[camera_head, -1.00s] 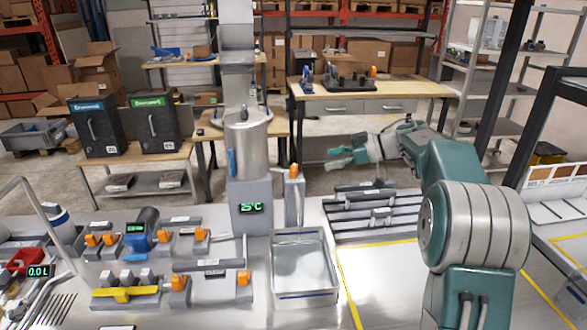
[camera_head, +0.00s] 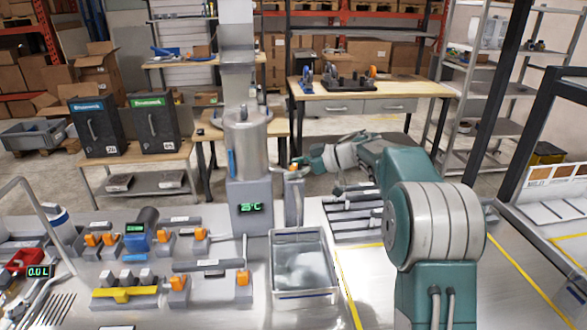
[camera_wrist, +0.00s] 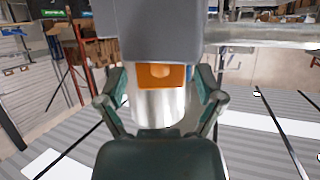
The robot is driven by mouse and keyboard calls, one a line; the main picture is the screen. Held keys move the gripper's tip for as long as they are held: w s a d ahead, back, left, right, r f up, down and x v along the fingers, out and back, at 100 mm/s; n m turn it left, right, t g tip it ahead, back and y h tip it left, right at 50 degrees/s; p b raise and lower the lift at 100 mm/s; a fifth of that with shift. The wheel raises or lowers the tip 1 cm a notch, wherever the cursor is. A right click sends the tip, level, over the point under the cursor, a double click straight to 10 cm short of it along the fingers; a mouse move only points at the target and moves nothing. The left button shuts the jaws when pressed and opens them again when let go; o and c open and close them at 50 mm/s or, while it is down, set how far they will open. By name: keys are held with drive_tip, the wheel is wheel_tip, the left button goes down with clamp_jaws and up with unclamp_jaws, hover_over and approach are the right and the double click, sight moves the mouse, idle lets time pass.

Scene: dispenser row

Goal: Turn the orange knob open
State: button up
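An orange knob (camera_head: 294,168) sits at the top of a grey post (camera_head: 294,200) just right of the metal tank, partly hidden by my gripper. My gripper (camera_head: 301,165) reaches it from the right. In the wrist view the orange knob (camera_wrist: 162,76) shows under a grey block, with a silver cylinder below it in the picture. The fingers of my gripper (camera_wrist: 161,85) are spread, one on each side of the knob. A gap shows between the knob and each finger; I cannot tell whether anything touches.
The metal tank (camera_head: 246,148) with a green temperature display (camera_head: 249,208) stands close left of the post. A clear-walled tray (camera_head: 304,292) lies in front. Several other orange knobs, such as this one (camera_head: 243,278), sit on the bench fittings at left. A dark rack (camera_head: 356,215) lies right.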

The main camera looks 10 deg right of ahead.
drive_tip(key=c, duration=0.8)
drive_tip(key=shift+c, duration=0.2)
drive_tip(key=shift+n+g+y, duration=0.4)
drive_tip(key=shift+n+g, duration=0.6)
drive_tip(key=shift+g, duration=0.1)
drive_tip(key=shift+n+g, duration=1.1)
drive_tip(key=shift+g, duration=0.1)
drive_tip(key=o, duration=1.2)
drive_tip(key=shift+w, duration=0.1)
drive_tip(key=shift+c, duration=0.2)
